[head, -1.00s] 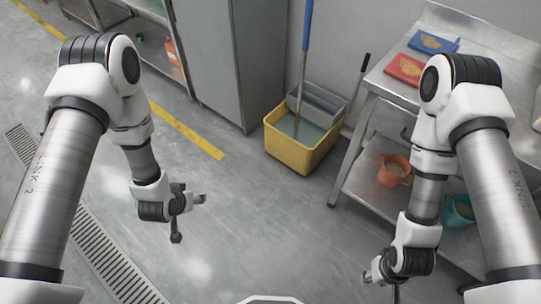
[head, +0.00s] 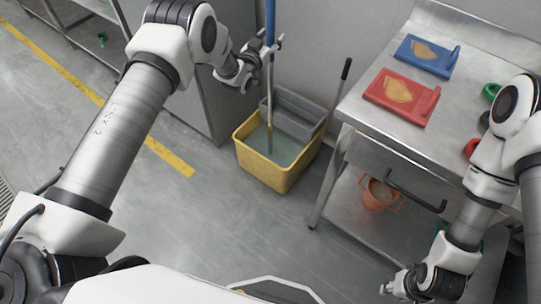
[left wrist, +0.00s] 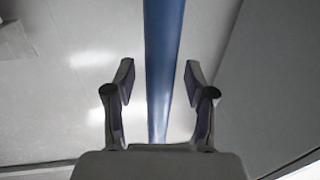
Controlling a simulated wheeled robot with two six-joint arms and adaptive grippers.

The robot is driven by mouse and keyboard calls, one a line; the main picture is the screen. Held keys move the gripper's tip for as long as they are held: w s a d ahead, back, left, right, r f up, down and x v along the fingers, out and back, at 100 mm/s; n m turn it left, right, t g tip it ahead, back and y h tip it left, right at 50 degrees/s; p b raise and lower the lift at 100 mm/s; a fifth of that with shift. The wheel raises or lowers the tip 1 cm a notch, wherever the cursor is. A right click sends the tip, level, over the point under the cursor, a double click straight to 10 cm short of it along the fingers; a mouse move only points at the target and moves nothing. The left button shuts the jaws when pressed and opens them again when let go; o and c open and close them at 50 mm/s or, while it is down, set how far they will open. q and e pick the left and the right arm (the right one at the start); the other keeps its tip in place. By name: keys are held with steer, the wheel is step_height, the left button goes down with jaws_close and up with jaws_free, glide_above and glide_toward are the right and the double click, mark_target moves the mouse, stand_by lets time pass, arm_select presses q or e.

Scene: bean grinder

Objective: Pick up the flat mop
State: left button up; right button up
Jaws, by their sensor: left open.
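The flat mop (head: 270,25) has a blue handle and stands upright in the yellow bucket (head: 262,172); its head is hidden in the cloudy water. My left gripper (head: 277,46) is at the upper part of the handle. In the left wrist view the blue handle (left wrist: 163,65) runs between the two open fingers of my left gripper (left wrist: 158,82), with a gap visible on each side. My right gripper (head: 388,288) hangs low at the bottom right, away from the mop; its opening is too small to judge.
A grey wringer (head: 293,112) sits in the bucket. A grey cabinet (head: 190,95) stands behind to the left. A steel table (head: 360,112) at the right carries a blue tray (head: 425,56) and a red tray (head: 400,97). An orange pot (head: 376,194) is on its lower shelf. Floor in front is clear.

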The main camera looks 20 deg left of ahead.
arm_select(q)
steer(key=shift+w+f, duration=0.15)
steer(key=shift+f, duration=0.05)
jaws_close()
steer(key=shift+r, duration=0.15)
